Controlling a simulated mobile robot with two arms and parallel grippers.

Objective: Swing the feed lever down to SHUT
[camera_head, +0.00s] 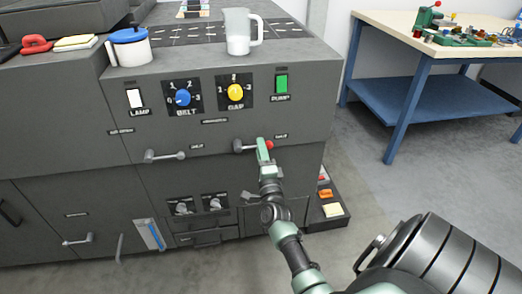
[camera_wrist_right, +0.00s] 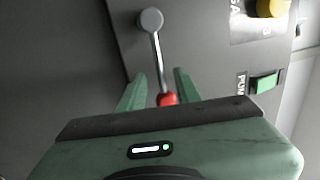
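A lever with a grey round hub (camera_head: 238,146) and a red ball knob (camera_head: 269,145) is on the dark machine's front, below the yellow dial. It lies about level, knob to the right. The label beside it is too small to read. In the right wrist view the grey rod (camera_wrist_right: 156,50) runs from the hub to the red knob (camera_wrist_right: 167,99). My right gripper (camera_head: 262,142) is at the knob end. Its open fingers (camera_wrist_right: 159,73) stand on either side of the rod, with a gap visible on both sides. My left gripper is out of view.
A second lever (camera_head: 165,156) is to the left. Above are a blue dial (camera_head: 183,98), a yellow dial (camera_head: 236,92) and a green switch (camera_head: 281,83). A jug (camera_head: 238,32) and a lidded pot (camera_head: 130,48) stand on top. A workbench (camera_head: 395,65) is at right.

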